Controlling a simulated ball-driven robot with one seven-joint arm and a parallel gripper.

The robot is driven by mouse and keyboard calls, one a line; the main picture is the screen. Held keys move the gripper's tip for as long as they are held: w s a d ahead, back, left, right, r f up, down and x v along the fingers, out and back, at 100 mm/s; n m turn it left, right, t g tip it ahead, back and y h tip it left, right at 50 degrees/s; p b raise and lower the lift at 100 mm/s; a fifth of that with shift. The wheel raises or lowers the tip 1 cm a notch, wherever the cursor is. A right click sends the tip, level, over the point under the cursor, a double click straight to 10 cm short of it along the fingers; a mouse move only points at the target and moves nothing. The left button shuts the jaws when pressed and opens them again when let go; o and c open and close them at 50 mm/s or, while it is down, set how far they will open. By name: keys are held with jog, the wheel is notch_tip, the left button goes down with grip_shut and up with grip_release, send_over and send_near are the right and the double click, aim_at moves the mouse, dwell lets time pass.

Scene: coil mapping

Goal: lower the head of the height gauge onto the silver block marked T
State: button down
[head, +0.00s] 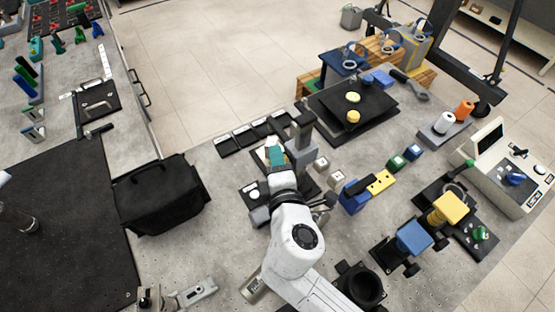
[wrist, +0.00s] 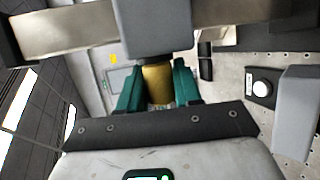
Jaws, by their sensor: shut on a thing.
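My gripper (wrist: 158,88) has teal fingers closed on a brass-coloured cylinder (wrist: 157,82) in the wrist view. The cylinder sits under a grey block and a wide metal beam (wrist: 80,32), which seem to belong to the height gauge. In the head view my gripper (head: 276,153) is beside the dark upright column (head: 303,128) of the gauge, over the grey bench. Two small silver blocks (head: 321,164) (head: 337,178) sit just right of the column; their letters are too small to read. The spot under the gauge head is hidden by my arm.
A black box with a white button (wrist: 262,88) is at the right in the wrist view. A row of dark trays (head: 252,133) lies behind the gauge. A blue and yellow fixture (head: 366,190) and green block (head: 397,162) stand to the right. A black bag (head: 160,195) is left.

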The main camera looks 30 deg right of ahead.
notch_tip(320, 180, down, 6)
jog(key=b, duration=0.4)
jog(key=shift+r+b, duration=0.2)
jog(key=shift+b, duration=0.15)
jog(key=c, duration=0.9)
grip_release()
jog(key=shift+o, duration=0.2)
jog(key=shift+s, duration=0.1)
jog(key=b+v, duration=0.1)
jog(key=v, duration=0.9)
jog(key=shift+s+a+b, duration=0.2)
jog(key=shift+s+b, duration=0.1)
jog(key=shift+r, duration=0.1)
